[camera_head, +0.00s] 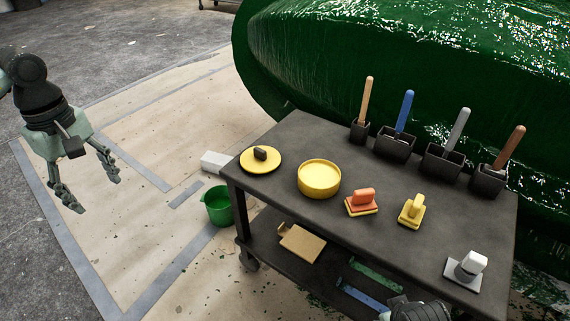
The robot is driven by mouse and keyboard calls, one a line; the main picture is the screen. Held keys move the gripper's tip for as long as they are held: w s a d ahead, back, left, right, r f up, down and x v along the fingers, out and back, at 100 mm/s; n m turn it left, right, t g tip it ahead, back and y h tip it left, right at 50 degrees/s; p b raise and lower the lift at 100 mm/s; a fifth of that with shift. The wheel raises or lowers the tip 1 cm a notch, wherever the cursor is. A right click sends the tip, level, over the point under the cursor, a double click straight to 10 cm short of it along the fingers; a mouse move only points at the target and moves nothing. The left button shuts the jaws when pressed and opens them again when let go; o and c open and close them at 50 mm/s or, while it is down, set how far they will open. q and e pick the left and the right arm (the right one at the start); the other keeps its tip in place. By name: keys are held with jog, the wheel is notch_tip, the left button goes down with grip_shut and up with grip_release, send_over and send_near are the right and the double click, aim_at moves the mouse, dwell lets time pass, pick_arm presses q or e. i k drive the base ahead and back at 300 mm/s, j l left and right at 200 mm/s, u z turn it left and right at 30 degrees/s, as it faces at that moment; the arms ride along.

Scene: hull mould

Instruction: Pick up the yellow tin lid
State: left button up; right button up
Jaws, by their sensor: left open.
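The yellow tin lid (250,166) is a flat round disc with a dark knob on top. It lies on the dark cart's top (290,210) near its left corner. The round yellow tin (319,183) stands just right of the lid, apart from it. My left gripper (98,195) is open and empty, with its fingers pointing down. It is over the floor, well left of the cart and the lid. My right gripper's fingers do not show; only a dark part of my arm shows at the bottom edge.
An orange-handled block (362,199), a yellow-handled block (412,213) and a white-and-grey tool (468,268) sit on the cart. Several handled tools stand in dark holders (442,162) along its back. A green hull (400,60) rises behind. A green bucket (218,208) stands on the floor.

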aim_at(256, 159)
jog(key=i+j+z, duration=0.15)
jog(key=j+z, duration=0.3)
jog(key=i+j+z, duration=0.15)
jog(key=j+z, duration=0.7)
